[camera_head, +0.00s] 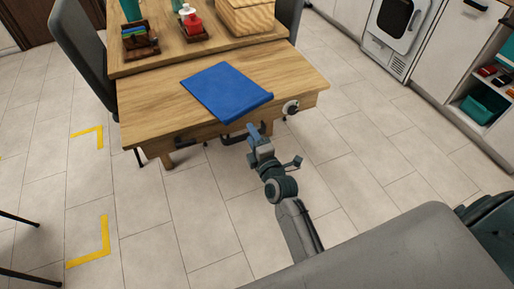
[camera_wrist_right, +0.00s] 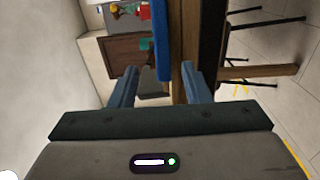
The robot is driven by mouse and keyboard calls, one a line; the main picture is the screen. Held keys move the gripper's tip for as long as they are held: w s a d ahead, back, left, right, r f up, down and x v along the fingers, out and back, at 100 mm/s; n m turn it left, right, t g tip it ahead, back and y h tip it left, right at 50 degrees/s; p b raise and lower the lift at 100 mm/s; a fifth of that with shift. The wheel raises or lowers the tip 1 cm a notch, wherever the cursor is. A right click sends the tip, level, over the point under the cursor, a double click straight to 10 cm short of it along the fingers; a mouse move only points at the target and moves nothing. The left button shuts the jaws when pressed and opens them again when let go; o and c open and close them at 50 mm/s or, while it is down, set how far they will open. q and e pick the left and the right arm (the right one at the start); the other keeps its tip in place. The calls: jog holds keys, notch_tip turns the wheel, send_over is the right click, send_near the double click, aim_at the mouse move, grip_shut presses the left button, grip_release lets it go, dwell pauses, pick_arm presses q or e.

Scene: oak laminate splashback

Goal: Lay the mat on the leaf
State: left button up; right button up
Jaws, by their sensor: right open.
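A blue mat (camera_head: 226,92) lies flat on the wooden table leaf (camera_head: 150,114), its front corner close to the leaf's front edge. In the right wrist view the mat (camera_wrist_right: 162,40) shows edge-on beside the leaf's edge (camera_wrist_right: 190,75). My right gripper (camera_head: 254,130) is at the leaf's front edge, just below the mat's near corner. Its two blue-grey fingers stand apart in the wrist view (camera_wrist_right: 160,85), with the mat and leaf edge showing beyond and between them. I cannot tell whether they touch the mat. My left gripper is not in view.
The main tabletop (camera_head: 185,50) behind the leaf holds a caddy (camera_head: 140,40), a red bottle (camera_head: 192,22) and a wooden box (camera_head: 246,16). A dark chair (camera_head: 82,50) stands at left. The floor at right is clear.

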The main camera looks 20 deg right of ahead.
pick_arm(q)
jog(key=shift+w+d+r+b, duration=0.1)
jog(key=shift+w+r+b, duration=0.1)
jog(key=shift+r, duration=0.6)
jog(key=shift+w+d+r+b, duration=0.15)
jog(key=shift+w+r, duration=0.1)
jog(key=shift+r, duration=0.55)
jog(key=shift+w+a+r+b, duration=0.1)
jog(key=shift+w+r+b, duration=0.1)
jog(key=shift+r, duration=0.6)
pick_arm(e)
jog(key=shift+s+d, duration=0.1)
jog(key=shift+s, duration=1.7)
